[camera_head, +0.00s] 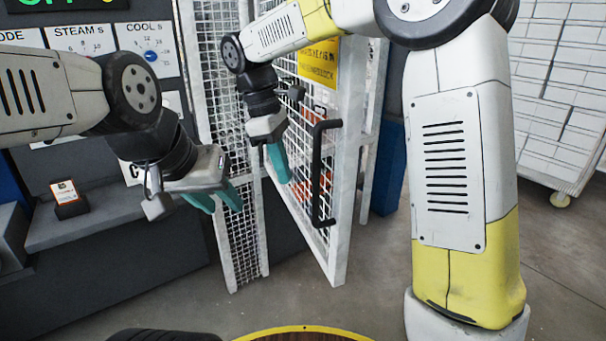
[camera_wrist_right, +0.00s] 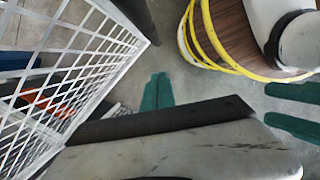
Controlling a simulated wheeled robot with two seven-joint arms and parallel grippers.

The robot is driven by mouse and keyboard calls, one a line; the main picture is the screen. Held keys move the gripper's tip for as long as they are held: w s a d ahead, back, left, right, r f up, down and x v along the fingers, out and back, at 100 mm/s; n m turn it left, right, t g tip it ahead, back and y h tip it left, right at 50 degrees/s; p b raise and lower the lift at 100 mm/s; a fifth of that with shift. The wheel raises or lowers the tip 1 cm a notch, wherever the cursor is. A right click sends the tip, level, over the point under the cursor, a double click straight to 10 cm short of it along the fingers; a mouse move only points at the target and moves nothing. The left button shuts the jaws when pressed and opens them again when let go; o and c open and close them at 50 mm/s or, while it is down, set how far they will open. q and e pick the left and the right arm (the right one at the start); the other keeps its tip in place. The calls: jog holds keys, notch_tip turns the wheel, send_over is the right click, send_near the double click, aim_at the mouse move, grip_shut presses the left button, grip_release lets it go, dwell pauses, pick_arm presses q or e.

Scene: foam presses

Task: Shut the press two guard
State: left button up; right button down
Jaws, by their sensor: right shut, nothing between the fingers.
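The press guard (camera_head: 345,150) is a white-framed mesh door with a black bar handle (camera_head: 317,170) near its free edge. It stands ajar, with that edge swung out toward me. Its mesh (camera_wrist_right: 75,60) fills the left of the right wrist view. My right gripper (camera_head: 287,181) has its teal fingers together and empty, in front of the mesh and left of the handle. The fingers also show in the right wrist view (camera_wrist_right: 158,90), apart from the mesh. My left gripper (camera_head: 225,208) is open and empty, left of the door before a fixed mesh panel (camera_head: 240,225).
A control panel (camera_head: 150,55) with STEAM and COOL labels is at the left, above a grey ledge (camera_head: 110,215). A yellow sign (camera_head: 319,62) is on the guard. A yellow-rimmed round wooden top (camera_head: 305,333) is at the bottom.

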jog(key=shift+s+d+f, duration=0.15)
jog(key=shift+d+f, duration=0.05)
jog(key=shift+d, duration=0.5)
jog(key=shift+s+d+f, duration=0.2)
jog(key=shift+d, duration=0.5)
jog(key=shift+s+d+f, duration=0.15)
jog(key=shift+d+f, duration=0.05)
jog(key=shift+d, duration=0.5)
